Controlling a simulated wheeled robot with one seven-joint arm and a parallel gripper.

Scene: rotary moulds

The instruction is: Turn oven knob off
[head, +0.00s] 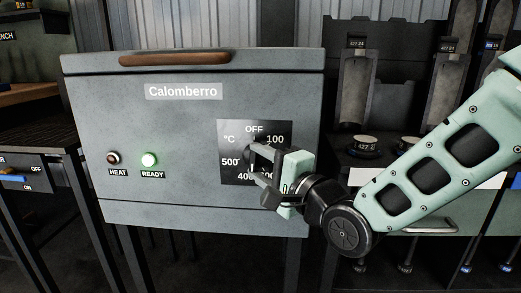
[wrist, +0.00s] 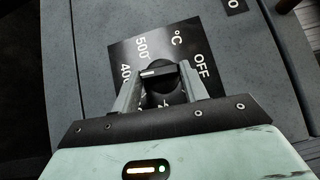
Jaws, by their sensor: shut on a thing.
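The oven (head: 190,130) is a grey box labelled Calomberro, with a black dial plate (head: 228,128) at its right. The plate reads OFF at the top, with 100, 400 and 500 around it. My gripper (head: 254,163) is at the plate and hides most of the dial centre. In the wrist view, the dark knob (wrist: 158,76) sits between the two fingers of my gripper, which is shut on it. A white mark on the knob points left, roughly toward 400, away from OFF.
A brown handle (head: 174,59) runs along the oven's top. A rack with moulds (head: 354,95) stands close at the right. A bench with an ON/OFF switch (head: 14,179) stands at the left.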

